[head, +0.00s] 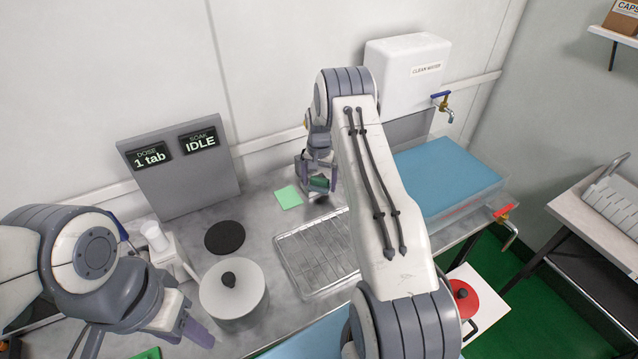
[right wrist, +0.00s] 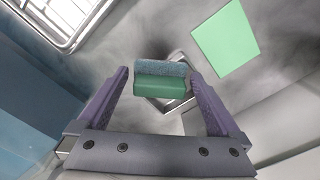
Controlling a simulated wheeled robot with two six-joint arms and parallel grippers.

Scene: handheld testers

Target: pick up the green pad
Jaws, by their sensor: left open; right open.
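A green pad (right wrist: 158,86) with a blue-grey rough top shows between the two purple fingers of my right gripper (right wrist: 160,76) in the right wrist view. The fingers are open, with a gap on each side of the pad. The pad seems to sit in or over a small metal holder (right wrist: 179,104), partly hidden behind it. In the head view the pad (head: 319,183) shows just by my right gripper (head: 318,178), at the back of the counter. A flat light green square (head: 288,196) lies beside it. My left gripper (head: 190,327) is at the lower left, away from the pad.
A wire rack tray (head: 318,262) lies in front of the pad. A blue-topped basin (head: 447,172) stands to the right. A lidded pot (head: 233,290), a black disc (head: 224,237) and a grey display panel (head: 182,178) are to the left. The wall rises close behind.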

